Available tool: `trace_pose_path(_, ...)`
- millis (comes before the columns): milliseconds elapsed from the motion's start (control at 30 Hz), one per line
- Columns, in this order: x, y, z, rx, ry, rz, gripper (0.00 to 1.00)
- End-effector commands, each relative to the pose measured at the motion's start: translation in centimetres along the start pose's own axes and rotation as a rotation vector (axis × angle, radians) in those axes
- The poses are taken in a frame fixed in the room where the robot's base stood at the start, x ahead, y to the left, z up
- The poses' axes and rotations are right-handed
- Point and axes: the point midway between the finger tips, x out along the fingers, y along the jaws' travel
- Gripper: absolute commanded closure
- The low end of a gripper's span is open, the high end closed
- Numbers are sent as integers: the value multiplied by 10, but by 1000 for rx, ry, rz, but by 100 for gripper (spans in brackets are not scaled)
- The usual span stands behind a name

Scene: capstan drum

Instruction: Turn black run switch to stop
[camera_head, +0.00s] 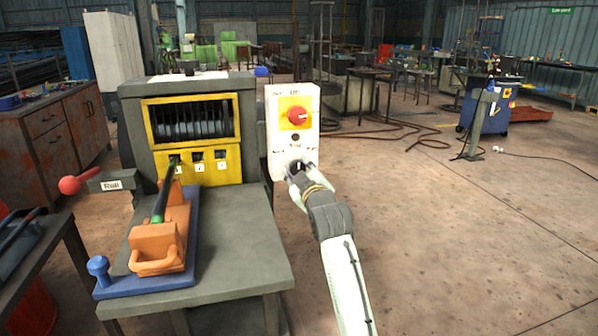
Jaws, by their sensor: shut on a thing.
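The white control box (279,105) is fixed at the right side of the grey machine. It carries a red knob (298,116) on a yellow plate near its top and a small dark round part (295,137) below that. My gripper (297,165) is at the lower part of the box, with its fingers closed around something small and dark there. The black run switch is at that spot and mostly hidden by my fingers, so its setting cannot be read. My arm comes up from the bottom right of the picture.
The grey machine (250,105) has a yellow-framed drum window (192,120). A lever with a red ball (70,185) sticks out left. On the grey table (240,250), an orange block (160,245) sits on a blue base (125,286). The floor to the right is open.

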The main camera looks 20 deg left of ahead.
Motion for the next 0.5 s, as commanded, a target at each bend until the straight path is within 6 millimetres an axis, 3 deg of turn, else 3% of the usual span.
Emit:
trace_pose_path(300, 0, 0, 0, 1, 1, 0, 45)
trace_pose_path(500, 0, 0, 0, 1, 0, 0, 44)
